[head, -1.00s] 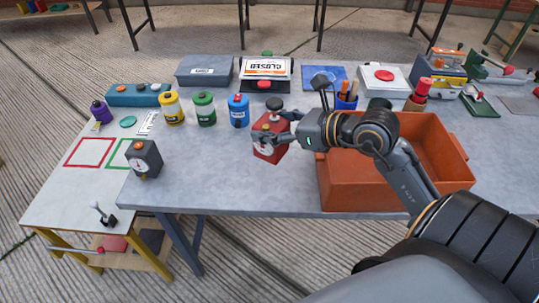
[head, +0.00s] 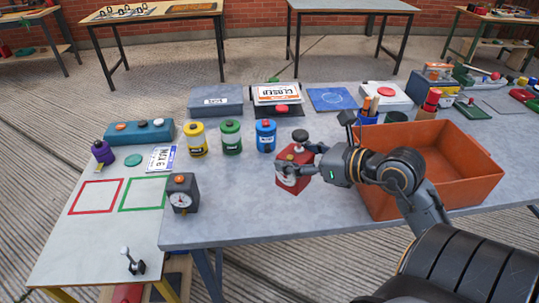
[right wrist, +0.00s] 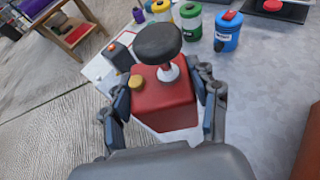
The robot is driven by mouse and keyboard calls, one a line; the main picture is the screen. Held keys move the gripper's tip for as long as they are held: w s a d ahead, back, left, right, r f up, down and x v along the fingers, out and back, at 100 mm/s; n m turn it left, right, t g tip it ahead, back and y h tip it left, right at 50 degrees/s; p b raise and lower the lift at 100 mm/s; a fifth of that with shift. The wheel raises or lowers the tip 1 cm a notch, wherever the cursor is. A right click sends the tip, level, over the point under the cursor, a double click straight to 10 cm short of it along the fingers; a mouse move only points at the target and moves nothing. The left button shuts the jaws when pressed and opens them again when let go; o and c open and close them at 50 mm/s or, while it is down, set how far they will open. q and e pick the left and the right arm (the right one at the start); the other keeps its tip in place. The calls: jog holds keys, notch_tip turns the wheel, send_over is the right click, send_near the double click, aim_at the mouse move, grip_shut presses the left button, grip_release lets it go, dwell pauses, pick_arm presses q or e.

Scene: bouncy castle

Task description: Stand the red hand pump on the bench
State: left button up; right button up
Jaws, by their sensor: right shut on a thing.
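My left gripper is not in view.
An orange crate (head: 480,188) stands right of the pump. Yellow (head: 196,139), green (head: 231,137) and blue (head: 265,135) canisters stand behind it to the left. A dark gauge box (head: 181,194) is at the bench's left edge. The bench front between that box and the pump is clear.

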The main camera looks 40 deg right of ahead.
jog(key=w+a+f, duration=0.1)
jog(key=w+f, duration=0.3)
jog(key=w+a+f+p, duration=0.1)
jog(key=w+f, duration=0.3)
jog(key=w+a+f, duration=0.1)
jog(key=w+f, duration=0.3)
jog(key=shift+a+f, duration=0.1)
jog(key=shift+a, duration=0.25)
jog(key=shift+f, duration=0.15)
jog(key=o, duration=1.6)
jog(key=shift+o, duration=0.2)
